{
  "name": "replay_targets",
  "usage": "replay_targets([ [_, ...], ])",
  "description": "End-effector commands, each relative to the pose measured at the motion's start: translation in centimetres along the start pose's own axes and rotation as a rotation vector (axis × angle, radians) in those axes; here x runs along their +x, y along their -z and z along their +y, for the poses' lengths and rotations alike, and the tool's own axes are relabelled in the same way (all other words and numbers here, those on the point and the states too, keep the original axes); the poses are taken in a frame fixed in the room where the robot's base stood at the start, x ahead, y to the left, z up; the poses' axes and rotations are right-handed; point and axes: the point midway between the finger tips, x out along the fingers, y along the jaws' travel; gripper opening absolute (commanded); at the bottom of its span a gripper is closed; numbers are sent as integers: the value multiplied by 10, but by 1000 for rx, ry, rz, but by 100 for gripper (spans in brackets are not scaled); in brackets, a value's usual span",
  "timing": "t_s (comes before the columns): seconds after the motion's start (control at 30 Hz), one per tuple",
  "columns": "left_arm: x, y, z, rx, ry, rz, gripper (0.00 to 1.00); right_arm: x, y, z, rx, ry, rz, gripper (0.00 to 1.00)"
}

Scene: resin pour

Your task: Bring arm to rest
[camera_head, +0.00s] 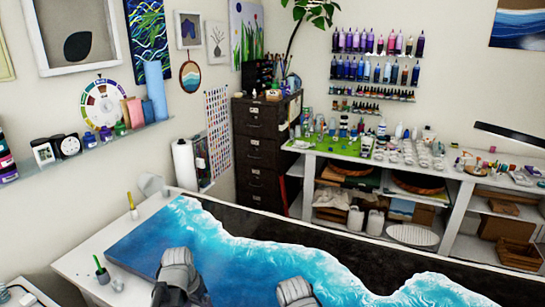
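My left arm's grey end (178,268) shows at the bottom of the head view, over the blue part of the resin panel. My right arm's grey end (296,290) shows to its right, mostly cut off by the bottom edge. I cannot make out the fingertips of either one, nor anything held. The resin panel (250,262) lies on the white table (80,258), blue with white wave edges and a dark strip along its far side. I cannot tell whether either arm touches it.
A brush in a small green pot (101,272) and a yellow-handled brush (131,208) stand on the table's left. A paper roll (185,163) stands behind. A dark drawer cabinet (262,140) and a bench (400,155) crowded with bottles and cups line the back. Shelves hang on the walls.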

Motion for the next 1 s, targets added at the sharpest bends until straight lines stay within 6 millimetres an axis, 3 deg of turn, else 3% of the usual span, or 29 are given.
replay_targets([
  [0.03, 24, -7, 34, 16, 3, -29, 90, 23, 1, -2, -1, 0, 0, 0],
  [0.2, 56, -28, 113, 19, 38, -112, 90, 54, 3, -5, -4, -1, 1, 0],
  [0.4, 78, -53, 170, 14, 92, -168, 90, 78, 5, -7, -7, -2, 1, 0],
  [0.6, 84, -64, 191, 9, 121, -186, 90, 85, 5, -8, -8, -2, 1, 0],
  [1.0, 83, -64, 192, 6, 122, -187, 90, 84, 5, -8, -8, -2, 1, 0],
])
